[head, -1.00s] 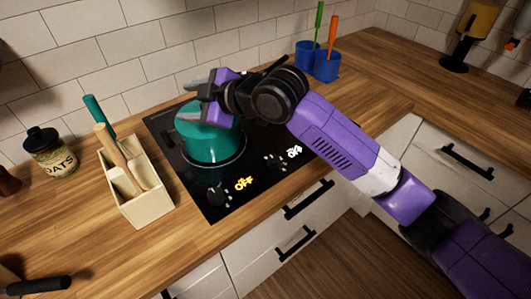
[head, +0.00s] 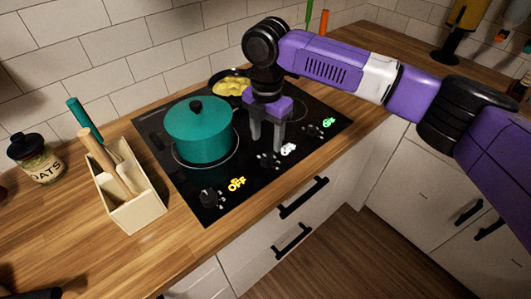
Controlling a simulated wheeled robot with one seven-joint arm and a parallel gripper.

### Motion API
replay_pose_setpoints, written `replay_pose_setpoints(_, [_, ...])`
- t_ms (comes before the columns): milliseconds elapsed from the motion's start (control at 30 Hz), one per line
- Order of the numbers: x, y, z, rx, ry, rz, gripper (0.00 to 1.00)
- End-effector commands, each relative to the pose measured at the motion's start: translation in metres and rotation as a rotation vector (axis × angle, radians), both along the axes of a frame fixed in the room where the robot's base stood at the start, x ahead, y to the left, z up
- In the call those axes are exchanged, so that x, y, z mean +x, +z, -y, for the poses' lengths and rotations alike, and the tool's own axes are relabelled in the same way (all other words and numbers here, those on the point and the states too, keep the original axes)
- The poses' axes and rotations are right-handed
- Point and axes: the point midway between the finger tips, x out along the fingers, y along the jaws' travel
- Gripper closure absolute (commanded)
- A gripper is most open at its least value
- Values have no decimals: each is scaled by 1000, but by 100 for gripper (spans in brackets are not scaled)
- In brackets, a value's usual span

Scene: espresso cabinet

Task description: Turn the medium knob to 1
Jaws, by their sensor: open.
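The black cooktop (head: 182,187) has three knobs along its front edge. The middle knob (head: 267,160) has a white label (head: 288,149) too small to read. The left knob (head: 210,197) has an orange label reading OFF, and the right knob (head: 310,131) has a green label that I cannot read clearly. No knob is marked medium. My gripper (head: 268,145) points down with its two grey fingers apart, open and empty. Its fingertips are just behind or above the middle knob; I cannot tell whether they touch it.
A teal lidded pot (head: 198,135) stands on the cooktop left of my gripper. A pan with yellow food (head: 230,88) is behind it. A cream utensil holder (head: 133,205) and an oats jar (head: 36,160) stand on the left counter. Drawer handles are below the front edge.

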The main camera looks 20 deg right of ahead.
Motion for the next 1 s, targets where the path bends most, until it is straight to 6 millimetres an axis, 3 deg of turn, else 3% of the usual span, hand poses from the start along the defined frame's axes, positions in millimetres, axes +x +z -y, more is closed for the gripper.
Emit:
replay_pose_setpoints(400, [0, -58, -1, 1, -4, 0, 47])
replay_pose_setpoints(833, [0, -70, 0, 1, -4, 3, 47])
replay_pose_setpoints(1000, [0, -70, 0, 1, -4, 3, 80])
